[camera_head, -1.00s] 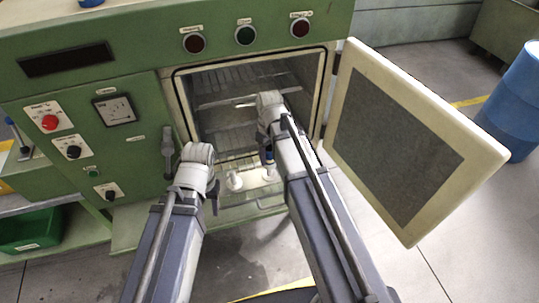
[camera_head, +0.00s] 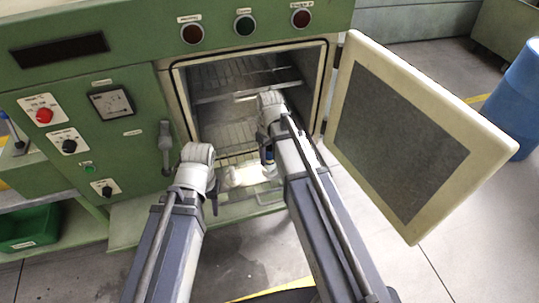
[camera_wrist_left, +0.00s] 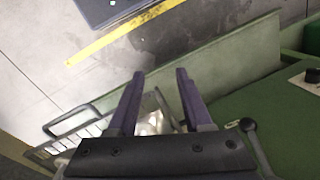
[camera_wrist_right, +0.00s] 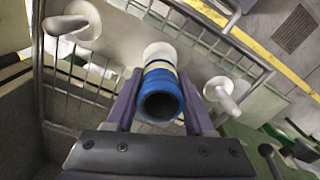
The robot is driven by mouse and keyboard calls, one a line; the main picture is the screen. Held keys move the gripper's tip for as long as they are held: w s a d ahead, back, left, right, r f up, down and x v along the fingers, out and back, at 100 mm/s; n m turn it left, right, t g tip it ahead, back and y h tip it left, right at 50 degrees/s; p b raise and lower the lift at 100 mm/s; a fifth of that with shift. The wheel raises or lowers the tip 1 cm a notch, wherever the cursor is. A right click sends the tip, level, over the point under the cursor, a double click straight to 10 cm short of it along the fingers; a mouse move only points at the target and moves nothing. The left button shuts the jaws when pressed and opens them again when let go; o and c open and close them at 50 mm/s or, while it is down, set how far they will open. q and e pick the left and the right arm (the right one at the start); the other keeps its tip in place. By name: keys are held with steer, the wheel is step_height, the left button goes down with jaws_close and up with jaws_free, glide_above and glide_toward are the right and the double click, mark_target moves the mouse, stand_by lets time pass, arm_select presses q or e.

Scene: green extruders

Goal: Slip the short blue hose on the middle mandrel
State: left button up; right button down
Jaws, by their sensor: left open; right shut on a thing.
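The short blue hose (camera_wrist_right: 162,97), with a pale band, is between the fingers of my right gripper (camera_wrist_right: 160,80), shut on it. Its dark open end faces the right wrist camera. The white base of the middle mandrel (camera_wrist_right: 158,50) shows right behind the hose's far end; the hose hides the rest, so I cannot tell whether it is around the mandrel. White mandrels stand on the left (camera_wrist_right: 75,20) and right (camera_wrist_right: 228,95). In the head view a little blue of the hose (camera_head: 268,154) shows by my right arm. My left gripper (camera_wrist_left: 160,75) is open and empty.
The green oven's chamber (camera_head: 215,120) is open, with wire shelves inside. Its door (camera_head: 420,130) is swung out to the right. A wire rack (camera_wrist_right: 105,72) lies beneath the mandrels. A blue barrel (camera_head: 520,100) stands far right; a green bin (camera_head: 30,228) is lower left.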

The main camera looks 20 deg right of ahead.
steer(key=shift+f, duration=0.15)
steer(key=shift+f+b, duration=0.95)
steer(key=shift+b, duration=0.15)
steer(key=shift+c, duration=1)
jaws_free()
steer(key=shift+r, duration=0.1)
step_height(320, 180, up, 8)
steer(key=p, duration=0.8)
steer(key=shift+f, duration=0.2)
steer(key=s+a+m+h, duration=0.1)
steer(key=s+a, duration=0.9)
steer(key=s, duration=0.4)
steer(key=shift+s+a+f+b, duration=0.15)
steer(key=shift+a+f+b, duration=0.15)
steer(key=shift+b, duration=0.15)
